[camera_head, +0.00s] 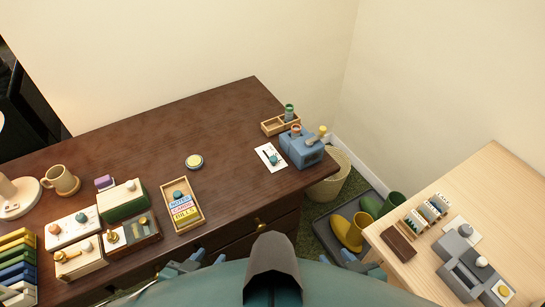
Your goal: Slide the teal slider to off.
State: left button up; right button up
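Several small teal knobs show on the dark desk, and I cannot tell for sure which is the teal slider. A white plate (265,149) near the desk's right end bears a dark slot and a teal knob (273,159). Another teal knob (178,195) is in a wooden tray, and one (80,217) is on a white box at the left. Any on/off marks are too small to read. My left gripper (182,265) is low at the desk's front edge, apart from these knobs. My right gripper (358,264) is low, right of centre, away from the desk. Their finger gaps are unclear.
The dark desk (225,115) has free room at its middle and back. A blue device (301,150) and wooden caddy (272,126) stand near the white plate. A basket (331,180), boots (350,234) and a light wood table (478,190) are at the right.

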aim_at(274, 159)
jog(key=i+l+u, duration=0.2)
jog(key=u, duration=0.25)
jog(key=i+l+u, duration=0.1)
jog(key=l+u, duration=0.4)
jog(key=j, duration=0.1)
